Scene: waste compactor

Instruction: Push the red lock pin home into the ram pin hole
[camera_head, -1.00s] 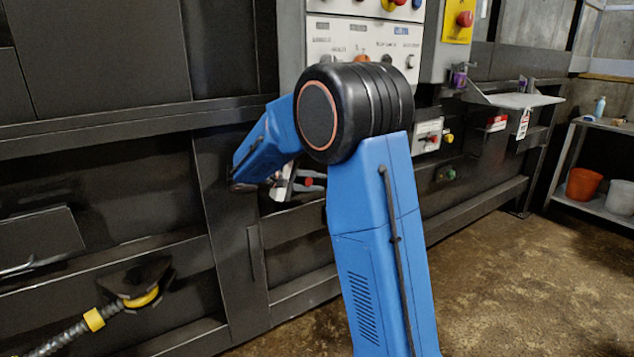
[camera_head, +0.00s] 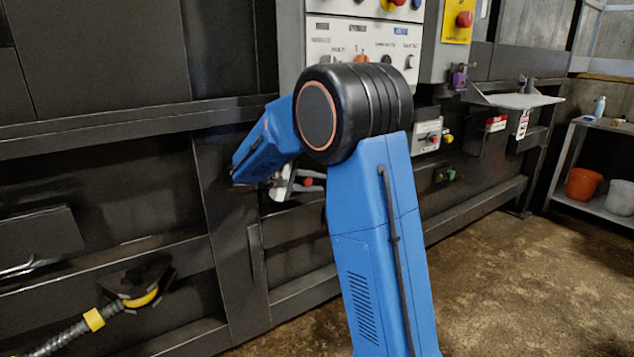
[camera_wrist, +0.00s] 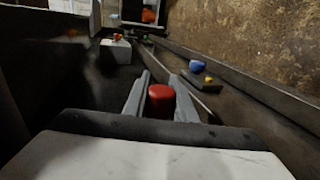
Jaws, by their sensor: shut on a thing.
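The red lock pin (camera_wrist: 161,97) shows as a red rounded head in the wrist view, between the two fingers of my gripper (camera_wrist: 160,92). The fingers are shut on it. In the head view a small bit of the red pin (camera_head: 308,181) shows just beyond my blue arm, next to the grey fingers (camera_head: 300,187), close to the dark machine front. The ram pin hole is hidden, and I cannot tell how deep the pin sits.
The control panel (camera_head: 360,38) is above my arm. A white box with buttons (camera_head: 427,135) and a small shelf (camera_head: 515,100) stick out from the machine front to the right. A hose with a yellow collar (camera_head: 94,319) is at lower left. The floor at right is clear.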

